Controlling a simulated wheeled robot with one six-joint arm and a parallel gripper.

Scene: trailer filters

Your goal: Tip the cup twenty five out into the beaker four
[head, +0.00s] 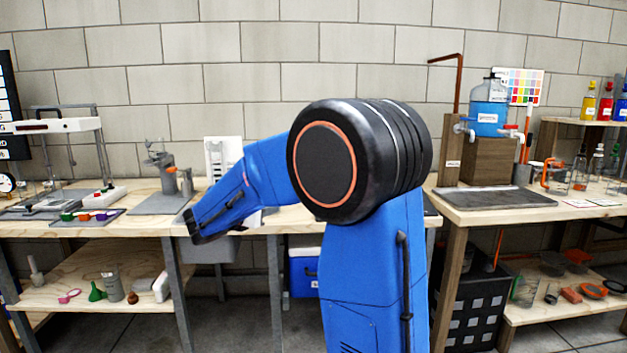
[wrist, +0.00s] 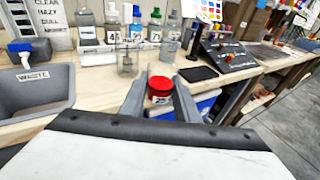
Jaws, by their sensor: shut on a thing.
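In the wrist view my gripper (wrist: 160,96) is shut on a small cup (wrist: 160,96) between its two grey fingers. The cup shows a red top and a pale band with marks too small to read. It looks roughly upright, in front of the bench edge. A clear beaker (wrist: 127,63) stands on the bench beyond the gripper, a little to the left; I cannot read a number on it. In the head view my own arm fills the middle, and the gripper and cup are hidden.
Labelled bottles (wrist: 135,30) stand in a row behind the beaker. A grey bin (wrist: 35,92) marked WASTE sits at the left. A black flat pad (wrist: 198,74) lies right of the gripper.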

